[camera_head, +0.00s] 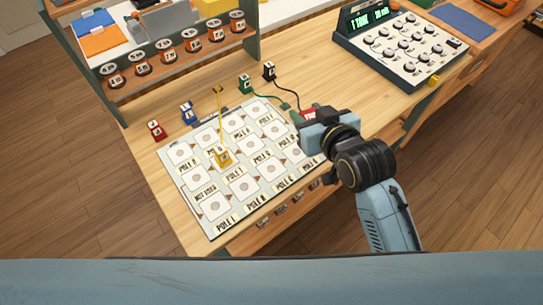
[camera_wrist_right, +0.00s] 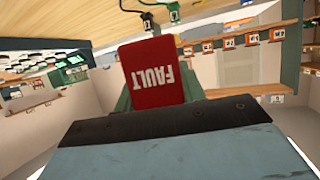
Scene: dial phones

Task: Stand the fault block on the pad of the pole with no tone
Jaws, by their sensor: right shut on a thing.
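The red fault block (camera_head: 307,113) is in my right gripper (camera_head: 314,121), above the right edge of the white pole board (camera_head: 207,229). In the right wrist view the block (camera_wrist_right: 152,75) shows its white FAULT lettering, upside down, in front of the dark gripper edge. A yellow plug block (camera_head: 222,156) stands on one pad in the middle, with a yellow cord. My left gripper is not in view.
Red (camera_head: 156,130), blue (camera_head: 187,113), green (camera_head: 245,84) and black (camera_head: 269,71) plug blocks stand behind the board; green and black have cords. A knobbed console (camera_head: 405,50) with a lit green display stands at the back right.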

